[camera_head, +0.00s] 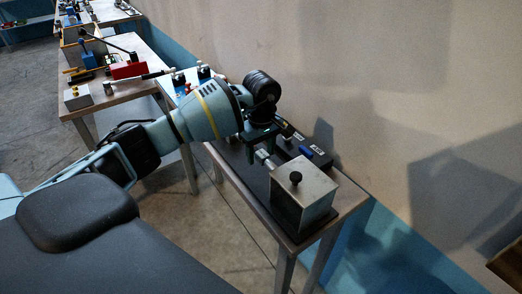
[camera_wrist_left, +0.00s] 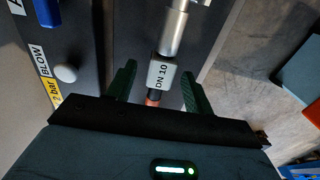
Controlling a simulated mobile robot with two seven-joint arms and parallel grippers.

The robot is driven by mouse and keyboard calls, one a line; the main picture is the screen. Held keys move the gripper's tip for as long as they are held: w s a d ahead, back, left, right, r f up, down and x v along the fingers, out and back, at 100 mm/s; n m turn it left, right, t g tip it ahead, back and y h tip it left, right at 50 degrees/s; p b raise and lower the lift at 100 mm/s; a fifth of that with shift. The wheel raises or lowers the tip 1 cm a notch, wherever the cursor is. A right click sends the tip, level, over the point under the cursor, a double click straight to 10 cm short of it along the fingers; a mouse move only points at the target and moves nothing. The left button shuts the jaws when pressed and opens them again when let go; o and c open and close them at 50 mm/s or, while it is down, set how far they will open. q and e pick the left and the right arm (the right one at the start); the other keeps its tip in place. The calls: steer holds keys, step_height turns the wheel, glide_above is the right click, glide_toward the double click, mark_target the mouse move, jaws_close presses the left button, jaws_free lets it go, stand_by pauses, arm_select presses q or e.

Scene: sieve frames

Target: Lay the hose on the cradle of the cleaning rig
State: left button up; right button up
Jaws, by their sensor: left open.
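My left gripper (camera_head: 262,148) is over the narrow table, beside the metal block of the cleaning rig (camera_head: 303,197). In the left wrist view its two dark green fingers (camera_wrist_left: 158,88) are apart. Between them is a white collar marked DN 10 (camera_wrist_left: 161,74), with a silver tube (camera_wrist_left: 173,32) above it and a red part below. The fingers do not visibly close on the collar. The rig's dark panel (camera_wrist_left: 72,30) carries BLOW and 2 bar labels. I cannot clearly identify the hose or the cradle. My right gripper is not in view.
A wall runs close behind the narrow table (camera_head: 343,200). Another table (camera_head: 118,95) at upper left holds a red box (camera_head: 129,70), a small metal block (camera_head: 77,97) and a black-and-silver rod. The floor between is bare.

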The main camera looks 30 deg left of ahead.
arm_select(q)
steer(key=shift+r, duration=0.1)
step_height(320, 180, up, 8)
steer(key=shift+f, duration=0.15)
stand_by(0.7)
steer(key=shift+s+f, duration=0.1)
